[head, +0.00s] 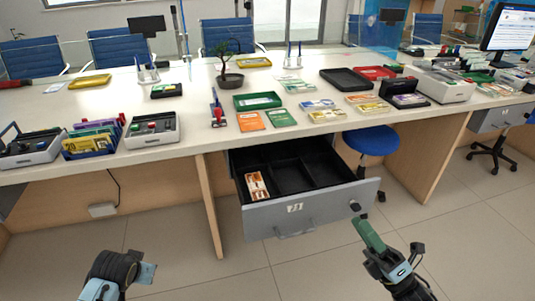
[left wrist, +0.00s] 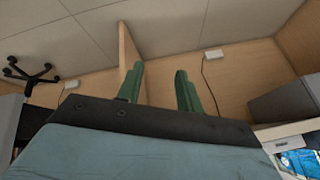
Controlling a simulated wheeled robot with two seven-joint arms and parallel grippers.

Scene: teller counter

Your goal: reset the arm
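My right gripper (head: 370,236) is in the lower right of the head view, in front of the open drawer's right corner and apart from it. Its green fingers overlap from this angle, so the gap between them is hidden. My left arm's end shows at the lower left of the head view, low over the floor. In the left wrist view my left gripper (left wrist: 158,88) has two green fingers with a clear gap and nothing between them. The open drawer (head: 310,208) has a grey front and black compartments. A bundle of orange-and-white items (head: 257,186) lies in its left compartment.
The long counter (head: 185,130) carries trays, leaflets, a small potted tree (head: 226,62) and a monitor (head: 510,29). A blue stool (head: 372,140) stands behind the drawer's right side. Wooden panels (head: 210,205) support the counter. The tiled floor (head: 250,275) between my arms is clear.

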